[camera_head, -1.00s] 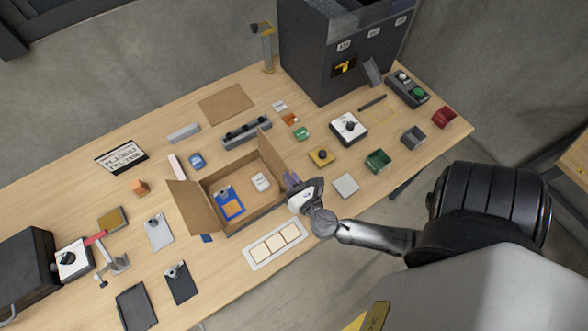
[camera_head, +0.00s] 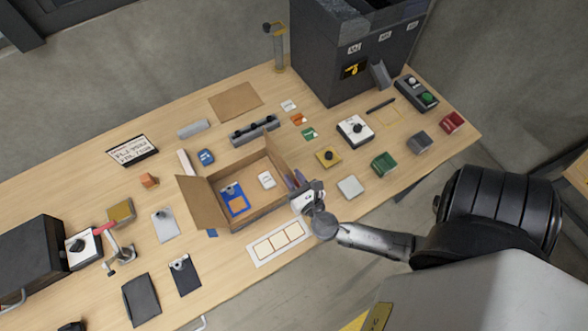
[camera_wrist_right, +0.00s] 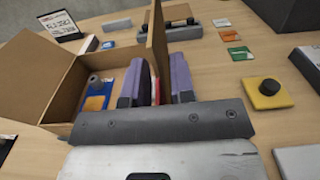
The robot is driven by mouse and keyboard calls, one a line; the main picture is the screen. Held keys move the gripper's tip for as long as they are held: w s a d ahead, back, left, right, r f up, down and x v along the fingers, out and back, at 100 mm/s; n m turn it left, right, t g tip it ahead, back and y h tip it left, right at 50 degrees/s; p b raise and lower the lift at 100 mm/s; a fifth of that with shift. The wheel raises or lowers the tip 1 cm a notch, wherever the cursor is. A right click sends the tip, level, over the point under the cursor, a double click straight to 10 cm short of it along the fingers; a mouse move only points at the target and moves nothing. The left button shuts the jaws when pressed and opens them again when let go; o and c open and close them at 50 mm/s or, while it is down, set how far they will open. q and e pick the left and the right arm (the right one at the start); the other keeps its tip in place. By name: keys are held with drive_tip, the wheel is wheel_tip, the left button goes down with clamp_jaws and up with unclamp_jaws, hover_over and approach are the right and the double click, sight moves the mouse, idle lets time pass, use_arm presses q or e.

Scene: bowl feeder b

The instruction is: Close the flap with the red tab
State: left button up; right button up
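An open cardboard box (camera_head: 254,212) stands on the table, its left flap (camera_head: 201,203) spread outward. In the right wrist view, one flap (camera_wrist_right: 158,45) stands upright on edge. A narrow red strip, apparently the red tab (camera_wrist_right: 157,91), shows low between my fingers, mostly hidden. My right gripper (camera_head: 297,180) is at the box's right side. In the wrist view its two purple fingers (camera_wrist_right: 160,80) are apart, one on each side of the upright flap; contact cannot be told. My left gripper is not in view.
Inside the box lie a blue-and-orange item (camera_head: 235,200) and a white one (camera_head: 266,180). A white framed card (camera_head: 279,242) lies in front. A yellow block (camera_head: 328,157) and a grey plate (camera_head: 350,187) lie to the right. A dark grey machine (camera_head: 335,75) stands behind.

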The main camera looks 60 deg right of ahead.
drive_tip(key=shift+o, duration=0.4)
drive_tip(key=shift+s, duration=0.1)
drive_tip(key=shift+s+a+f, duration=0.1)
drive_tip(key=shift+s+a, duration=0.05)
drive_tip(key=shift+s, duration=0.1)
drive_tip(key=b+v, duration=0.2)
drive_tip(key=v, duration=1.1)
drive_tip(key=shift+c, duration=0.2)
